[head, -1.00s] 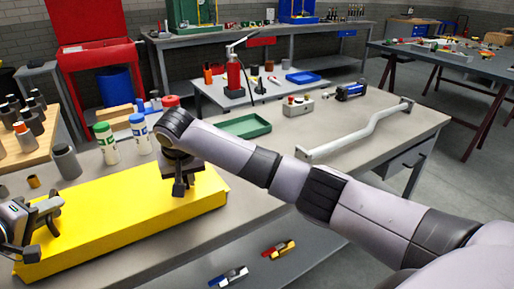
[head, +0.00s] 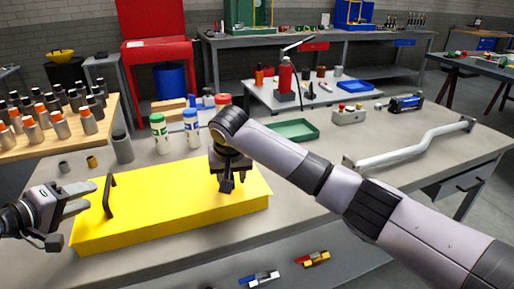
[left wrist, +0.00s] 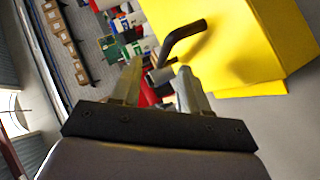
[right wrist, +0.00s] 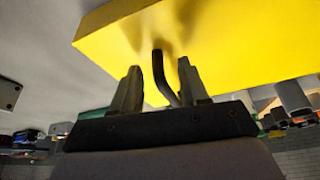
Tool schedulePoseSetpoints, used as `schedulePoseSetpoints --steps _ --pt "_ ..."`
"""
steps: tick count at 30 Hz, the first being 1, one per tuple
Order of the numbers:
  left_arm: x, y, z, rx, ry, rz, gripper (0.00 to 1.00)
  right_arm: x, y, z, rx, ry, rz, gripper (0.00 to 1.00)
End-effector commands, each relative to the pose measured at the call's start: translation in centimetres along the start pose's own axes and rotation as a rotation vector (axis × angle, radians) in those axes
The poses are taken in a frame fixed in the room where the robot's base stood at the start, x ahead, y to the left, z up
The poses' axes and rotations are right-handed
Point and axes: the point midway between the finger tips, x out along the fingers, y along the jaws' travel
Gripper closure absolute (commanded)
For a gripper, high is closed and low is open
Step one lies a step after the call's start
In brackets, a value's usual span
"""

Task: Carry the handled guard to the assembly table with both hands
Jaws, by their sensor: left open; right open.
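The handled guard (head: 160,212) is a long yellow box lying on a grey table, with a black handle near each end. Its left handle (head: 108,195) stands upright in the head view. My left gripper (head: 80,198) is open and empty, just left of that handle. In the left wrist view the handle (left wrist: 185,37) shows beyond the open fingers (left wrist: 160,70). My right gripper (head: 226,184) is over the guard's right part and hides the right handle in the head view. In the right wrist view that handle (right wrist: 160,72) runs between the open fingers (right wrist: 158,78).
White and green bottles (head: 160,134), a grey cylinder (head: 122,147) and a green tray (head: 292,130) stand behind the guard. Many orange-capped bottles stand on a wooden-topped table (head: 60,140) at the left.

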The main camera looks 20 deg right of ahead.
Motion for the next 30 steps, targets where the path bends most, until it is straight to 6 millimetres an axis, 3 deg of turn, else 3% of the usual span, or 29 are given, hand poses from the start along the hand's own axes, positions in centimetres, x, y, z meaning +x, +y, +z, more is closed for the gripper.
schedulePoseSetpoints --steps 9,17,20,30 --pt "-4.7 -0.1 -0.1 0.001 0.002 -0.002 0.55 0.0 0.0 0.0 0.0 0.0 0.0 0.56" --pt "-5.9 0.0 0.0 0.001 0.001 -0.001 0.55 -0.6 0.0 -0.1 0.0 0.001 -0.002 0.56" --pt "-5.9 0.0 -0.1 0.0 0.001 -0.001 0.55 -1.9 -0.1 -0.1 -0.001 0.003 -0.003 0.56" --pt "-5.8 0.0 0.0 0.0 0.001 -0.001 0.55 -9.1 -0.1 -0.1 0.0 0.004 -0.003 0.56"
